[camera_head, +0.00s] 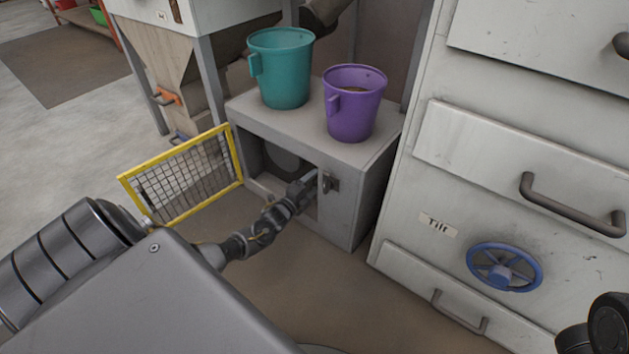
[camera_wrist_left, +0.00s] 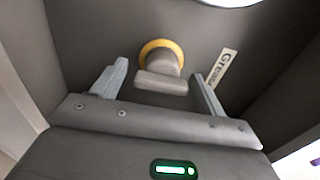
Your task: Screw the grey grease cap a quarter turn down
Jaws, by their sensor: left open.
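The grey grease cap (camera_wrist_left: 160,82) shows in the left wrist view, with a bar-shaped grip on top and a yellow ring (camera_wrist_left: 163,47) around its base. A label reading "Grease" (camera_wrist_left: 221,68) is beside it. My left gripper (camera_wrist_left: 160,82) is open, with one finger on each side of the cap's bar and visible space between. In the head view my left gripper (camera_head: 314,177) reaches into the opening of the grey cabinet (camera_head: 359,190); the cap is hidden there. Part of my right arm shows at the lower right edge, but its gripper is out of view.
A yellow-framed mesh guard (camera_head: 188,176) stands swung open left of the cabinet opening. A teal bucket (camera_head: 283,75) and a purple bucket (camera_head: 352,112) stand on the cabinet. At right, a pale panel has handles and a blue "Tilt" handwheel (camera_head: 504,267).

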